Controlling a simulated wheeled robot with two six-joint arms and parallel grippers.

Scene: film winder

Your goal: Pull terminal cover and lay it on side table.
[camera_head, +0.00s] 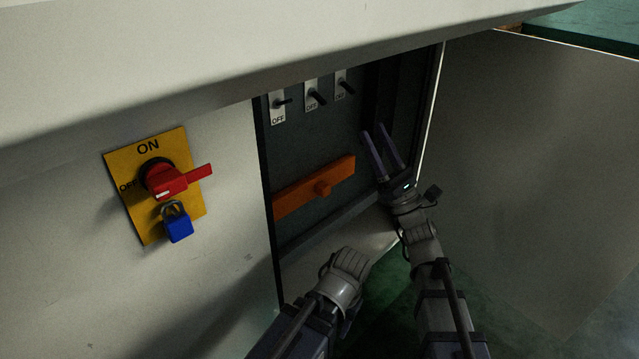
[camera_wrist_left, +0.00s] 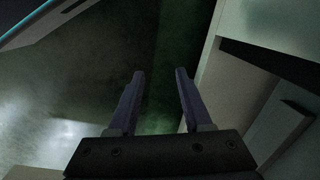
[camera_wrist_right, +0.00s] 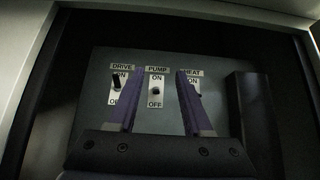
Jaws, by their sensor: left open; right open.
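In the left wrist view, the left gripper (camera_wrist_left: 160,72) is open and empty.
Three toggle switches (camera_head: 314,95) sit above the orange bar. A red rotary handle (camera_head: 168,181) with a blue padlock (camera_head: 178,226) is on the yellow plate at left. The open cabinet door (camera_head: 530,150) stands at right. A green surface (camera_head: 600,22) shows at top right.

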